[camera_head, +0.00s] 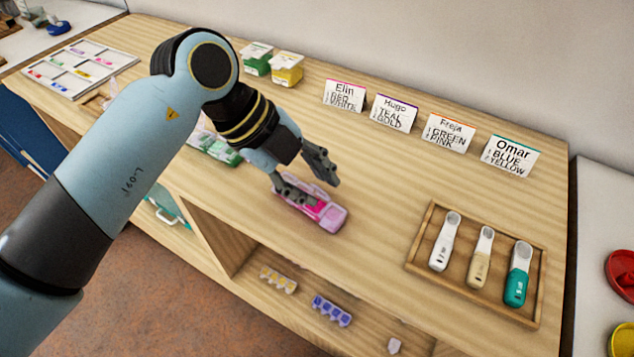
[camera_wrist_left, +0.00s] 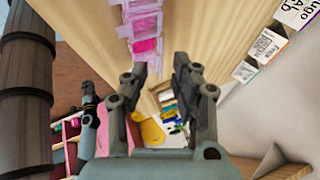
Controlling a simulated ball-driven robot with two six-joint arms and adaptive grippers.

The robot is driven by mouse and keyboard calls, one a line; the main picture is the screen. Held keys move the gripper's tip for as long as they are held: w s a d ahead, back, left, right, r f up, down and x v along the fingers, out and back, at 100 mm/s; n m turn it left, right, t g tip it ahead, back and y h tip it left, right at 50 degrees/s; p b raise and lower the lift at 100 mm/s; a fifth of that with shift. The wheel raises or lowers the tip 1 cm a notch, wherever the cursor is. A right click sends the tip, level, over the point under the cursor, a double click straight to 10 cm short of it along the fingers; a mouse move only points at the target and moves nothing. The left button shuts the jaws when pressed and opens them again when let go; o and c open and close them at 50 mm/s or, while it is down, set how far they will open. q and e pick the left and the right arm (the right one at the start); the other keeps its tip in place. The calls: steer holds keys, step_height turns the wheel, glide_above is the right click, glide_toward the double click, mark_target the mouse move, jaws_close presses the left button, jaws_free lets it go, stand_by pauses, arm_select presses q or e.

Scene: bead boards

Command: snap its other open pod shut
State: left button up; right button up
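A pink pod strip (camera_head: 327,214) lies on the wooden counter, partly hidden by my left gripper (camera_head: 322,188). It also shows at the top of the left wrist view (camera_wrist_left: 146,38), with pale frames along its left side. Which of its pods are open is too small to tell. My left gripper is open, its two fingers apart with nothing between them. In the head view one finger is over the strip's left end and the other is behind it; contact cannot be told. My right gripper is not clearly in view.
A green-and-white strip (camera_head: 222,152) is partly behind my left arm. A wooden tray (camera_head: 425,243) with three scoops stands at right. Name cards (camera_head: 396,113) and two tubs (camera_head: 287,69) stand behind. Yellow (camera_head: 279,280) and blue (camera_head: 331,310) strips sit on the lower shelf.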

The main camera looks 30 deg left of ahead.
arm_select(q)
steer(key=shift+w+d+f, duration=0.2)
steer(key=shift+d+f, duration=0.1)
steer(key=shift+f, duration=0.3)
jaws_close()
